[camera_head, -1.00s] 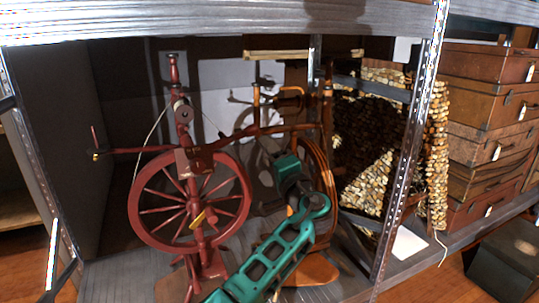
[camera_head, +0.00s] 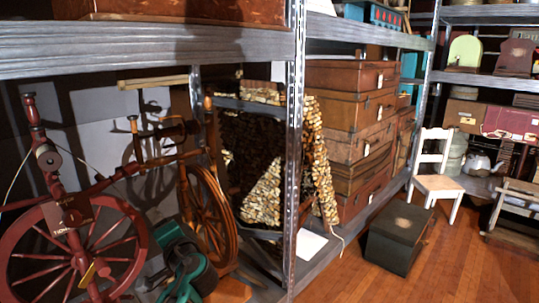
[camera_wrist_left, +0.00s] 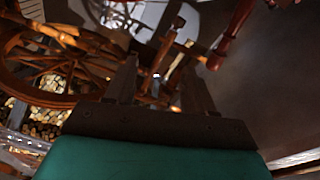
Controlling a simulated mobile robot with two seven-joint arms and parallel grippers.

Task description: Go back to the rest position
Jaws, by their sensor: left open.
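My left gripper (camera_wrist_left: 160,88) is open, with its two dark fingers apart in the left wrist view. I see nothing held between them. Parts of the spinning wheels show behind the fingers there. In the head view my green left arm is folded low at the bottom left, in front of the shelf. Its gripper cannot be made out there. My right gripper is in neither view.
A red spinning wheel (camera_head: 128,232) and a brown one (camera_head: 208,215) stand on the lower shelf close to my left arm. A metal post (camera_head: 293,150) rises mid-view. A dark chest (camera_head: 398,238) and white chair (camera_head: 436,182) stand right. Wooden floor is clear around the chest.

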